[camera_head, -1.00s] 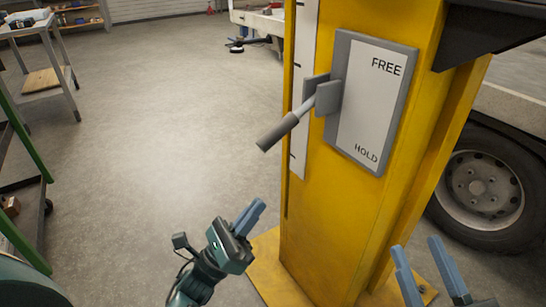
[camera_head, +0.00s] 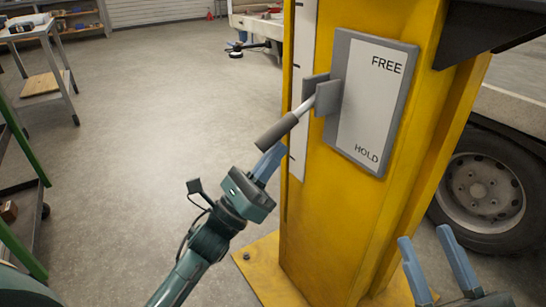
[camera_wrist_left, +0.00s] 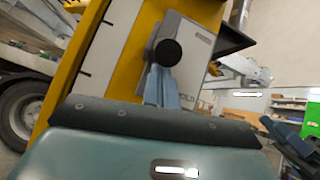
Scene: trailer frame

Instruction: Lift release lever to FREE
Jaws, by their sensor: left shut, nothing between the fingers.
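The release lever (camera_head: 276,132) has a dark grip and slants down and left from its grey bracket on the yellow post. The plate (camera_head: 372,105) behind it reads FREE at the top and HOLD at the bottom. My left gripper (camera_head: 271,160) is shut and empty, with its blue fingertips just below the grip; I cannot tell whether they touch it. The left wrist view shows the round black end of the lever (camera_wrist_left: 168,52) just above the fingertips (camera_wrist_left: 160,78). My right gripper (camera_head: 425,235) is open and empty at the lower right.
The yellow post (camera_head: 325,220) stands on a yellow base plate (camera_head: 262,270) bolted to the floor. A vehicle wheel (camera_head: 482,190) is behind it on the right. A green-framed cart (camera_head: 22,200) is at the left edge. The grey floor (camera_head: 140,130) left of the post is clear.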

